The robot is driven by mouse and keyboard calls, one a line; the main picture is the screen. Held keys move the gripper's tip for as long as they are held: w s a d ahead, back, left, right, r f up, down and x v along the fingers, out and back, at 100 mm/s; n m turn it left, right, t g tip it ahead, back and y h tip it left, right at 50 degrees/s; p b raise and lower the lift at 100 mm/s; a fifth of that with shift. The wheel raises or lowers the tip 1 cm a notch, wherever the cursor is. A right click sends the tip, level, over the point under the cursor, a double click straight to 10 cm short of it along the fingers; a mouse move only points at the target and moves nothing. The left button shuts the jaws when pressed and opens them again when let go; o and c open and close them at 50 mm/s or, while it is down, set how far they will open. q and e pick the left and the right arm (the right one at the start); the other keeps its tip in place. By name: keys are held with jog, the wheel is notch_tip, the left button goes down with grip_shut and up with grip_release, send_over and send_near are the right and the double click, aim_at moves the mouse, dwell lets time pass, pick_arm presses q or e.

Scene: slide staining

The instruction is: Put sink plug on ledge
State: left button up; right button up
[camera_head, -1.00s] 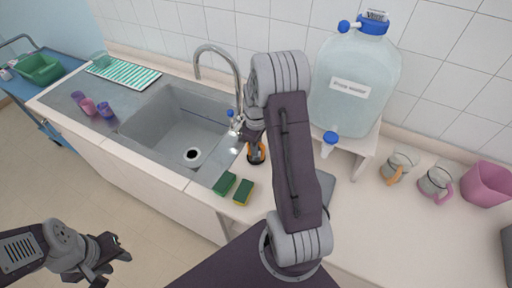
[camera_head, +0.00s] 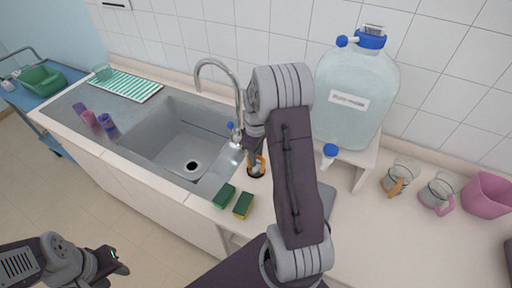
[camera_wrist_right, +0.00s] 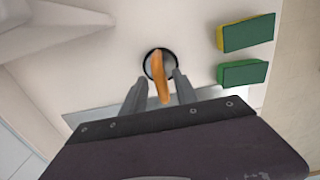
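The grey sink (camera_head: 185,135) has an uncovered drain (camera_head: 192,166).
Two green-yellow sponges (camera_head: 224,196) (camera_head: 243,205) lie near the plug, at the counter's front. A tap (camera_head: 236,95) stands behind the sink. A large water bottle (camera_head: 352,98) stands on a stand at right. Cups (camera_head: 91,118) stand at left; jugs (camera_head: 400,178) at right.

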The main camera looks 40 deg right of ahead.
notch_tip(320, 180, up, 9)
jog(key=shift+r, duration=0.1)
jog(key=s+a+f+m, duration=0.2)
jog(key=s+a+f, duration=0.1)
jog(key=s+a, duration=0.3)
jog(key=s+a+f+m+t, duration=0.1)
jog(key=s+a+f+m, duration=0.1)
jog(key=s+a, duration=0.4)
jog(key=a+m, duration=0.1)
jog(key=a, duration=0.3)
jog(key=shift+a+f+m, duration=0.15)
jog(key=shift+f+m, duration=0.15)
jog(key=shift+f, duration=0.1)
